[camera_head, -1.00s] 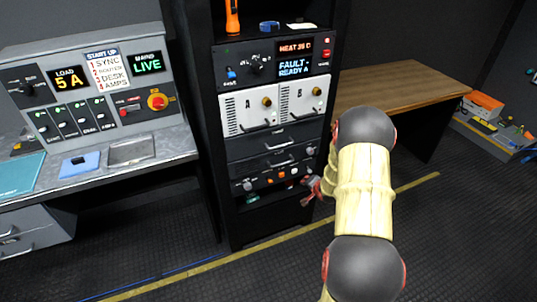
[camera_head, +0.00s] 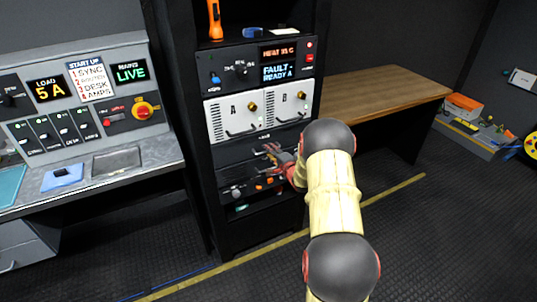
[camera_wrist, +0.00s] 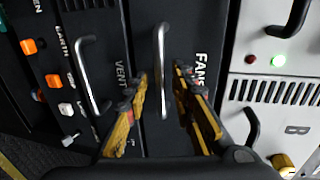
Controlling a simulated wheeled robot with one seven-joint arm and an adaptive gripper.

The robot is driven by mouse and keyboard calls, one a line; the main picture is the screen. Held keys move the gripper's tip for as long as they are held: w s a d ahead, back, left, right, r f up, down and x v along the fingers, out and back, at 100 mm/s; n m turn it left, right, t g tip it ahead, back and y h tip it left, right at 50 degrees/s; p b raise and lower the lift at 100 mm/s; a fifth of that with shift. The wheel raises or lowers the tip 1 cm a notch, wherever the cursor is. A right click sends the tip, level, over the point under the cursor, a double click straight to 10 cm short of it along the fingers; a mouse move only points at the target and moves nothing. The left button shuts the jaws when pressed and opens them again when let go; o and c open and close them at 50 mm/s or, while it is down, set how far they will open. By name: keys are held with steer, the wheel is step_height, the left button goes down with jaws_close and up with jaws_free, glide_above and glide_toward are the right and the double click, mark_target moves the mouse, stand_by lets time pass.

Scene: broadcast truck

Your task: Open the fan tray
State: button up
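The fan tray (camera_head: 235,151) is a dark drawer front in the rack, just below the white A and B modules, and it looks flush with the rack. In the wrist view its FANS label (camera_wrist: 201,70) and silver bar handle (camera_wrist: 161,40) show sideways. My gripper (camera_wrist: 161,76) is open, with one yellow-and-dark finger on each side of this handle. Contact between fingers and handle cannot be told. In the head view my gripper (camera_head: 271,154) is in front of the tray and partly hides its handle.
A VENT panel with a similar handle (camera_wrist: 88,70) is beside the fan tray in the wrist view. Beyond it is a panel with orange switches (camera_wrist: 53,80). White modules (camera_head: 232,118) sit above the tray. A wooden desk (camera_head: 380,92) stands right of the rack.

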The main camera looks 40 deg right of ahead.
steer(key=shift+w+d+f, duration=0.1)
steer(key=shift+w+f, duration=0.05)
steer(key=shift+w, duration=0.45)
steer(key=c, duration=0.3)
jaws_close()
